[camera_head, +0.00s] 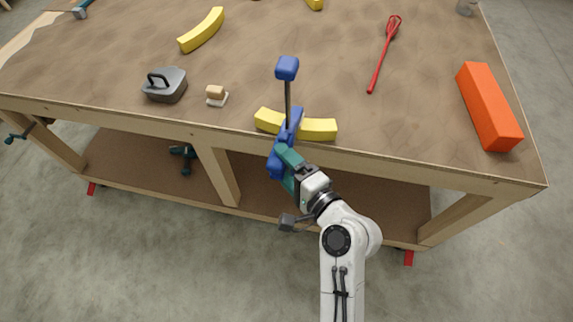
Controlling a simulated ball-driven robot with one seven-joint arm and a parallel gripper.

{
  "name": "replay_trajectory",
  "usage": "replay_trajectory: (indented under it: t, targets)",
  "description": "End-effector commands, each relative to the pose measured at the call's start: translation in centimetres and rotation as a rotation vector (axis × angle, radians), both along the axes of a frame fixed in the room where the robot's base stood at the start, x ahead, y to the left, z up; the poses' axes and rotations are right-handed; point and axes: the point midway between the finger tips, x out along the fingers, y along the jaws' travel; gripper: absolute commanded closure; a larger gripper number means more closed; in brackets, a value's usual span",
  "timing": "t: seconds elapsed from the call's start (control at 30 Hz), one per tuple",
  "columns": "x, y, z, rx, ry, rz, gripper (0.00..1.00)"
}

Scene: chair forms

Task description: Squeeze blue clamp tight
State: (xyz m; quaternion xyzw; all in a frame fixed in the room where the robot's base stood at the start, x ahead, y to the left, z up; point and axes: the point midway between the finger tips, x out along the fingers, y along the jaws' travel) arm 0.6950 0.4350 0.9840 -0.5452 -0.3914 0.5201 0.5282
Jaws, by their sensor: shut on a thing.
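A blue clamp (293,118) with a dark bar stands out over the front edge of the wooden workbench. Its blue far jaw (287,68) lies over the tabletop, and its blue handle end hangs at the front edge. A yellow curved piece (318,129) lies at the front edge, with the clamp crossing over its middle. My gripper (285,160) has green fingers and is shut on the clamp's blue handle end. My arm reaches up from the bottom. Whether the clamp's jaws press on anything cannot be told.
On the workbench (330,60) lie an orange block (488,106) at right, a red whisk-like tool (383,56), a yellow curved piece (201,30), a grey iron-like tool (165,85) and a small brush (216,95). A dark green drill (183,154) is on the lower shelf.

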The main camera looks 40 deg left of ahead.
Motion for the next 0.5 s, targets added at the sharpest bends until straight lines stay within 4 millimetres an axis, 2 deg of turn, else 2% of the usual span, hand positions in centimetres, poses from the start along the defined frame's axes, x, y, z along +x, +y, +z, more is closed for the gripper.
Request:
replay_trajectory:
  t: [0.07,0.47,0.5]
  targets:
    - [0.00,0.01,-0.02,0.000,0.000,0.000,0.51]
    - [-0.02,-0.01,-0.05,-0.001,0.000,0.000,0.90]
    - [-0.02,-0.01,-0.06,-0.001,0.001,0.000,0.24]
